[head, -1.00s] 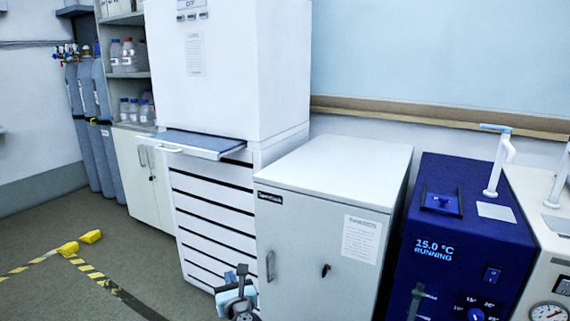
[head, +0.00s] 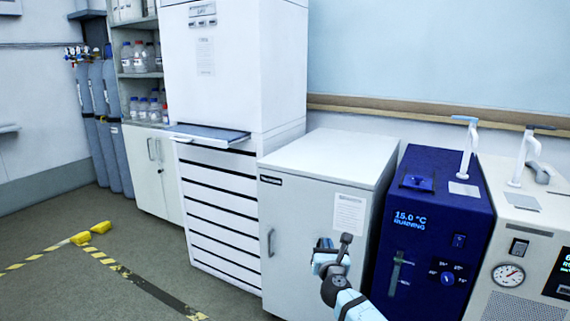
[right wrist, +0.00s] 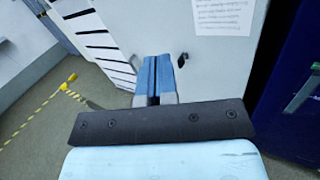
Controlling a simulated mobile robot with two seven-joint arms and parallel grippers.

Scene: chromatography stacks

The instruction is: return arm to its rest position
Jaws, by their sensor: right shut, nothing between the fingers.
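My right gripper (head: 325,252) shows in the head view in front of the white cabinet (head: 328,148), near its door. The light blue and dark forearm comes in from the bottom edge. In the right wrist view the two blue fingers (right wrist: 154,76) lie together, shut with nothing between them. They point toward the cabinet door (right wrist: 135,25) and seem apart from it. My left gripper is in neither view.
A blue chiller (head: 420,230) reading 15.0 °C and a cream unit with a gauge (head: 509,274) stand at right. A tall drawer stack has a pulled-out shelf (head: 208,136). Gas cylinders (head: 97,120) stand far left. Floor (head: 150,245) with yellow-black tape is clear at left.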

